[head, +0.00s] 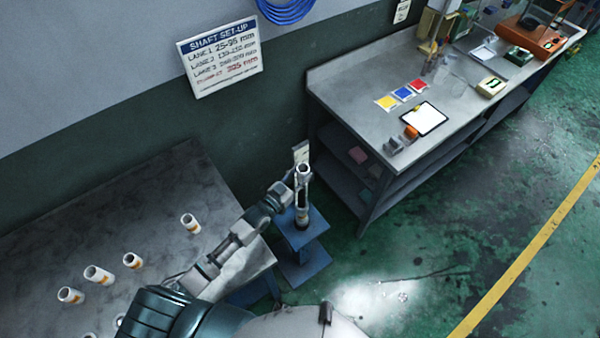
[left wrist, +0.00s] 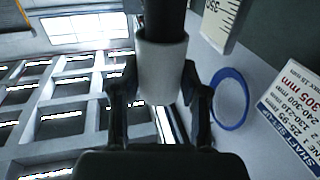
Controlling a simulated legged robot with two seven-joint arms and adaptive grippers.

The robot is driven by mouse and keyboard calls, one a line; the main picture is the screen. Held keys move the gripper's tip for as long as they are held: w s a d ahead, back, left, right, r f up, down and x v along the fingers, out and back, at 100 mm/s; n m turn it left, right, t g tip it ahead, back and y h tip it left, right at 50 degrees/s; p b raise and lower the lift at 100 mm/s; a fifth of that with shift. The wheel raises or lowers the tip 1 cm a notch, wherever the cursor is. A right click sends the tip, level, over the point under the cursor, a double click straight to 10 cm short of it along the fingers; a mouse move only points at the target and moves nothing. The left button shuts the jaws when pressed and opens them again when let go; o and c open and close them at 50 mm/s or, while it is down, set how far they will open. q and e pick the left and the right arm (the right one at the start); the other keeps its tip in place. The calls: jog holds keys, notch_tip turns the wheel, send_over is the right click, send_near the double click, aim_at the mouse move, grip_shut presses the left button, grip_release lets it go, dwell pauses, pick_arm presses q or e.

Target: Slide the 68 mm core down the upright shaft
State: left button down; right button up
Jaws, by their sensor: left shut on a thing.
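My left gripper (head: 300,178) is shut on a white core (head: 303,171), held upright at the upper end of the shaft (head: 301,208). In the left wrist view, the core (left wrist: 163,65) sits between the two dark fingers of the gripper (left wrist: 160,88). The dark shaft (left wrist: 165,18) meets the core end-on and lines up with it. I cannot tell how far the shaft reaches inside the core. The shaft stands on a blue stand (head: 300,240). A pale scale strip (head: 300,152) stands just behind it, and also shows in the wrist view (left wrist: 222,22). My right gripper is not in view.
Several white cores with orange marks, such as one core (head: 190,222), stand on the grey table (head: 170,175) at left. A long workbench (head: 350,85) with trays and tools is behind right. A set-up sign (head: 219,60) hangs on the wall. Green floor at right is clear.

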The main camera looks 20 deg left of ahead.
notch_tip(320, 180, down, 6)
jog(key=b, duration=0.6)
pick_arm(q)
notch_tip(320, 180, down, 10)
jog(key=b, duration=0.3)
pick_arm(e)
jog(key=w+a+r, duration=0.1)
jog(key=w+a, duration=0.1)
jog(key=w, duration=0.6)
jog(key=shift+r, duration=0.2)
pick_arm(q)
jog(key=shift+a, duration=0.1)
jog(key=c, duration=0.5)
grip_release()
jog(key=shift+s, duration=0.1)
